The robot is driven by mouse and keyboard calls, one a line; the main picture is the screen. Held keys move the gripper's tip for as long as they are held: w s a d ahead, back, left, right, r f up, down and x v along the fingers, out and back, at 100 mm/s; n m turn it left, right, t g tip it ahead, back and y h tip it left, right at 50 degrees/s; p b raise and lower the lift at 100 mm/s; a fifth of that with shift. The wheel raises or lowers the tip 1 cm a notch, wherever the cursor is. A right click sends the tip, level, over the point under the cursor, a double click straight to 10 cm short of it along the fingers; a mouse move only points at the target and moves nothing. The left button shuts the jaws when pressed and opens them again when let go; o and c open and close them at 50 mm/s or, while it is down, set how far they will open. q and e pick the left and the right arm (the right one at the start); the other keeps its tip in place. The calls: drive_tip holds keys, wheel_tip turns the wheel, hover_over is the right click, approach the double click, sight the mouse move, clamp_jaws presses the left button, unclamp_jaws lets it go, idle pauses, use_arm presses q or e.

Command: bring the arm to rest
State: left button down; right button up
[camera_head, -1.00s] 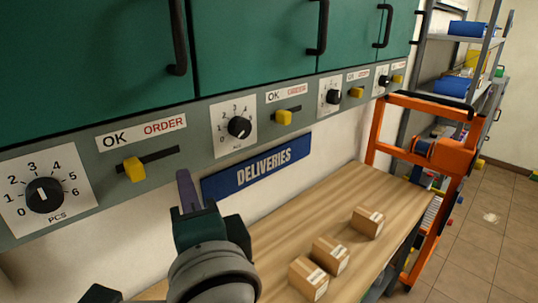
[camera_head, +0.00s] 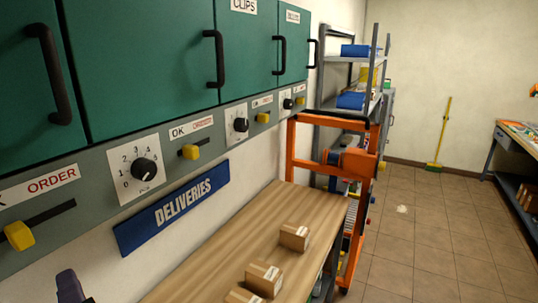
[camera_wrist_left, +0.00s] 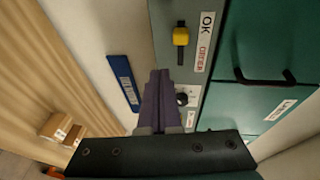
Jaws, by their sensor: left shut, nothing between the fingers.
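My left gripper (camera_head: 70,286) shows at the bottom left of the head view, below the blue DELIVERIES sign (camera_head: 172,206). In the left wrist view its two dark purple fingers (camera_wrist_left: 161,100) lie together, shut and empty. They point toward the grey control strip with a black dial (camera_wrist_left: 182,99) and a yellow slider (camera_wrist_left: 181,36); in that picture the fingers overlap the strip's edge, and I cannot tell the gap. Most of the left arm is out of the head view. My right gripper is not in view.
A wooden bench (camera_head: 270,216) carries several small cardboard boxes (camera_head: 264,279). Green cabinets (camera_head: 150,55) with black handles hang above. An orange frame (camera_head: 333,160) and a grey shelf rack (camera_head: 350,95) stand beyond the bench. The tiled floor (camera_head: 430,230) at right is largely clear.

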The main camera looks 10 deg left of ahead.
use_arm(q)
drive_tip(key=s+a+f+n+g+h+p, duration=0.2)
drive_tip(key=s+f+n+g+h+p, duration=0.3)
drive_tip(key=s, duration=0.4)
drive_tip(key=s+d+r+g+h+p, duration=0.1)
drive_tip(key=s+d+r+h, duration=0.3)
drive_tip(key=d+r+h, duration=0.1)
drive_tip(key=r+h, duration=0.1)
drive_tip(key=h, duration=0.1)
drive_tip(key=shift+s+g+h, duration=0.3)
drive_tip(key=shift+h, duration=0.1)
drive_tip(key=shift+r, duration=0.1)
